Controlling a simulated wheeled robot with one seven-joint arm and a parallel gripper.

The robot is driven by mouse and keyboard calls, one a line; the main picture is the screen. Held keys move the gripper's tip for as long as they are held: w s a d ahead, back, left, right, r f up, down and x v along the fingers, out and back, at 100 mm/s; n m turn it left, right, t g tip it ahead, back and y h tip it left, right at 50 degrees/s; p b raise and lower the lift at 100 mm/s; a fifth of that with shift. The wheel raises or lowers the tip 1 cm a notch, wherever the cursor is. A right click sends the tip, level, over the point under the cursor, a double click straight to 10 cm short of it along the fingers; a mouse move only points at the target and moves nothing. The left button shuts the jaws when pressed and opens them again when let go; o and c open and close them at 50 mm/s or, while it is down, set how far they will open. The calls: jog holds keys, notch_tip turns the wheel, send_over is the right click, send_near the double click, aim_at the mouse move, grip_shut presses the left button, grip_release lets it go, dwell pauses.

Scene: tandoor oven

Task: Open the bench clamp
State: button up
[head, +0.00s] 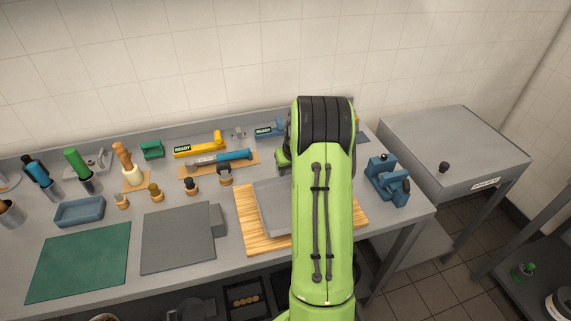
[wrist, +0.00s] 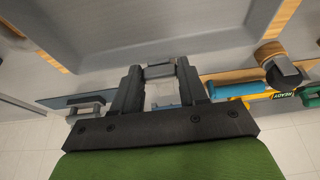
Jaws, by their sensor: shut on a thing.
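A blue vise-like fixture (head: 388,182) stands at the right end of the bench; it looks like a bench clamp, but I cannot be sure it is the task's one. A smaller blue tool with a READY label (head: 268,130) lies by the wall, left of my arm. My gripper (wrist: 160,78) is hidden behind my arm in the head view. In the wrist view its two dark fingers are shut on a small grey piece (wrist: 160,71), just behind the tray. What that piece belongs to is mostly hidden.
A grey tray (head: 270,200) sits on a wooden board (head: 248,232) under my arm. A yellow READY tool (head: 200,147), a blue-handled tool (head: 235,155) and several dark-knobbed pieces stand to the left. A grey appliance (head: 455,145) is at the right.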

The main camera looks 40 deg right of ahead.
jog(key=shift+w+d+r+p, duration=0.1)
jog(key=shift+w+r+p, duration=0.1)
jog(key=shift+r, duration=0.3)
jog(key=shift+w+d+r+p, duration=0.1)
jog(key=shift+r+p, duration=0.1)
jog(key=shift+r, duration=0.3)
jog(key=shift+w+d+r+p, duration=0.1)
jog(key=shift+w+r+p, duration=0.15)
jog(key=shift+r+p, duration=0.5)
jog(key=shift+w+r, duration=0.1)
jog(key=shift+r, duration=0.05)
jog(key=shift+w+d+r+p, duration=0.35)
jog(key=shift+w+r+p, duration=0.15)
jog(key=shift+r+p, duration=0.25)
